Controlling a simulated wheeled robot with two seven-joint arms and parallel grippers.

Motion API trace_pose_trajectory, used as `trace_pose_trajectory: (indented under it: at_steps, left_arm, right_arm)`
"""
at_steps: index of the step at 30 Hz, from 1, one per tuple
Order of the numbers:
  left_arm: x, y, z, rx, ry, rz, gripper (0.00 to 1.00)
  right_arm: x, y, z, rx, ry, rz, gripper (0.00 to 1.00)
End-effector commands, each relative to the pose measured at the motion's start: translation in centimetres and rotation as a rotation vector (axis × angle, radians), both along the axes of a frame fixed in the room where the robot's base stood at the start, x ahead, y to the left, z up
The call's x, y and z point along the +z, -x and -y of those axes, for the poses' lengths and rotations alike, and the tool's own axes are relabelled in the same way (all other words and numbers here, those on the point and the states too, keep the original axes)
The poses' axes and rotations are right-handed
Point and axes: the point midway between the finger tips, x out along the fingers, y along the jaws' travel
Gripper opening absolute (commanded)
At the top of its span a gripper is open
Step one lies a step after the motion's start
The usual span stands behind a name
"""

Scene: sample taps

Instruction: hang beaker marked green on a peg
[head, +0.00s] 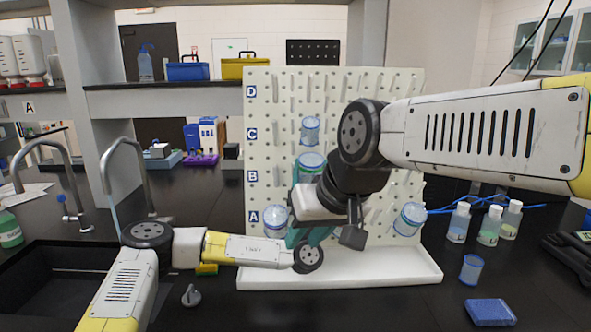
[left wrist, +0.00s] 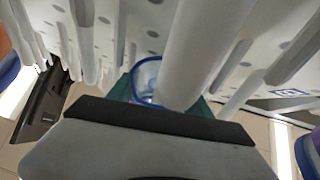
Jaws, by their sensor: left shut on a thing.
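My left gripper (head: 311,172) is shut on a clear beaker with a blue rim (head: 311,160), held in front of the pegboard (head: 262,110) between rows B and C. No green mark on it can be made out. In the left wrist view the beaker (left wrist: 148,82) sits between the teal fingers, beside a large white peg (left wrist: 200,50) that overlaps it. I cannot tell whether the peg is inside the beaker. My right gripper (head: 352,237) is lower, in front of the board, and its jaws are not clear.
Other beakers are on the board: one above (head: 310,130), one low left (head: 276,221), one low right (head: 409,219). A white tray (head: 340,277) lies under the board. Capped bottles (head: 490,225) stand right.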

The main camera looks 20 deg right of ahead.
Motion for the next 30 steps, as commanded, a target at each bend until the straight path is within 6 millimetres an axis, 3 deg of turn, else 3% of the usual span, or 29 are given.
trace_pose_trajectory:
  at_steps: [2,3,6,17,30]
  left_arm:
    - [0.0,0.0,0.0,0.0,0.0,0.0,0.19]
    - [0.0,0.0,0.0,0.0,0.0,0.0,0.64]
    - [0.0,0.0,0.0,0.0,0.0,0.0,0.84]
    - [-0.3,0.2,-0.1,-0.001,0.0,-0.001,0.84]
    - [-4.5,4.9,-1.8,-0.001,-0.001,-0.002,0.84]
  right_arm:
    - [0.0,0.0,0.0,0.0,0.0,0.0,0.3]
    - [0.0,0.0,0.0,0.0,0.0,0.0,0.3]
    - [0.0,0.0,0.0,0.0,0.0,0.0,0.3]
    - [0.0,0.0,0.0,0.0,0.0,0.0,0.3]
    - [0.0,0.0,0.0,0.0,0.0,0.0,0.3]
